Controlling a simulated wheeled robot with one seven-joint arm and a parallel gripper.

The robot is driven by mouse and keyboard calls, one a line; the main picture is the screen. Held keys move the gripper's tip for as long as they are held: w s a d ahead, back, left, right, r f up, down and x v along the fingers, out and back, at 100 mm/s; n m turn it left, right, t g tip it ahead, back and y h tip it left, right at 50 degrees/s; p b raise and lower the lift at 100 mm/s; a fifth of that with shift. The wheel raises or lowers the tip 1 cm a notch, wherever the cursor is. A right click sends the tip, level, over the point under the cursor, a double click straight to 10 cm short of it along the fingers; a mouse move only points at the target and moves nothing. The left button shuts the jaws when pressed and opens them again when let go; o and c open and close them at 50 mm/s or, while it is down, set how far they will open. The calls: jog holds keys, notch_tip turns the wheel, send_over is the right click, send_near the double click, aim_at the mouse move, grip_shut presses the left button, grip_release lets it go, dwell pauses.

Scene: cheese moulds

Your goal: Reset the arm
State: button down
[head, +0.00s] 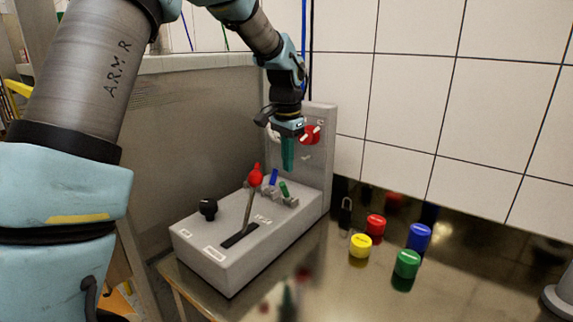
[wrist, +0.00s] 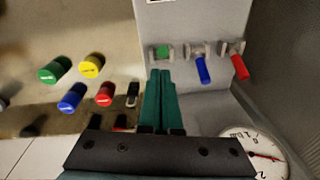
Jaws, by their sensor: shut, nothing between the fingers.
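My gripper (head: 288,168) hangs from my arm with its teal fingers pointing down, above the back of the grey control box (head: 205,265). The fingers are together and empty. In the wrist view the shut fingers (wrist: 160,73) point toward the row of small valves, with the green valve (wrist: 163,52) just beyond the tips in the picture. The blue valve handle (wrist: 203,71) and red valve handle (wrist: 239,66) are to its right. I cannot see any contact between the fingers and the box.
A red-knobbed lever (head: 256,178) and a black knob (head: 208,208) stand on the box. A red handwheel (head: 310,134) is on its upright panel, close by my gripper. Red (head: 375,225), yellow (head: 360,246), blue (head: 419,236) and green (head: 407,264) caps and a padlock (head: 346,213) stand on the metal table.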

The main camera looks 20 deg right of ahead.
notch_tip(320, 180, up, 5)
jog(key=p, duration=0.3)
jog(key=s+a+f+n+b, duration=0.15)
jog(key=a+n, duration=0.25)
jog(key=a, duration=0.7)
jog(key=a+f+n, duration=0.3)
jog(key=a, duration=0.9)
jog(key=s+a+f+n, duration=0.4)
jog(key=s+a+n, duration=0.2)
jog(key=s+a, duration=0.3)
jog(key=a, duration=0.4)
jog(key=shift+s+a+t+b, duration=0.25)
jog(key=shift+s+t+b, duration=0.05)
jog(key=shift+s+b, duration=0.1)
